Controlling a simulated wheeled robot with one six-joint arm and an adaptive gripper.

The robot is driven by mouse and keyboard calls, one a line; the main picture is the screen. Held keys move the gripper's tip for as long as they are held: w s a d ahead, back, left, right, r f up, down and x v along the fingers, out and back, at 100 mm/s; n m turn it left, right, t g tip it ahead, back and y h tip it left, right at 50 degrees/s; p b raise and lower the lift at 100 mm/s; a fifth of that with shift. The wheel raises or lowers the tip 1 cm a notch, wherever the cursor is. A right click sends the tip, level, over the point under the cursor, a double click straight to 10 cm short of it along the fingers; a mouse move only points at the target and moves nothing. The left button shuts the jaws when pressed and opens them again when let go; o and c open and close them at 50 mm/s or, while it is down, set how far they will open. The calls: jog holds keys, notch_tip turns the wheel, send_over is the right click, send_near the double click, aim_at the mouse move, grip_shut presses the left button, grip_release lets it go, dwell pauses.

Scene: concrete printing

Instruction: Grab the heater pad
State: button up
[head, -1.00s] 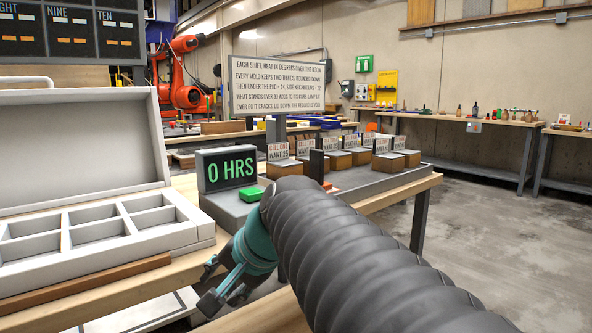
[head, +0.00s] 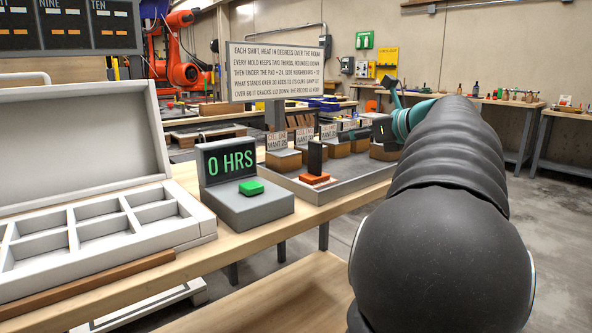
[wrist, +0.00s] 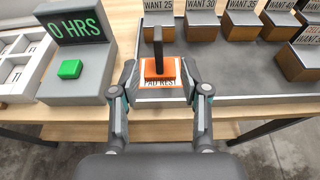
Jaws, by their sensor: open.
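The heater pad (head: 315,180) is an orange block with a dark upright handle, resting at the near end of the grey tray. It also shows in the wrist view (wrist: 159,72), on a spot labelled "PAD REST". My gripper (wrist: 160,80) is open in the wrist view, with one finger on each side of the pad in the picture. I cannot tell whether the fingers are level with the pad or above it. In the head view my gripper (head: 385,122) is small and partly hidden behind my arm, over the tray's right side.
A grey box with a "0 HRS" display (head: 228,165) and green button (head: 251,187) stands left of the pad. Brown molds (wrist: 205,52) with "WANT" cards line the tray's back. A white compartment case (head: 90,240) lies at the far left. A sign (head: 278,70) stands behind.

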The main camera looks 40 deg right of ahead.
aim_at(317, 142)
jog(key=x, duration=1.3)
jog(key=shift+w+a+f, duration=0.2)
jog(key=shift+a+f, duration=0.1)
grip_shut()
jog(key=shift+r, duration=0.15)
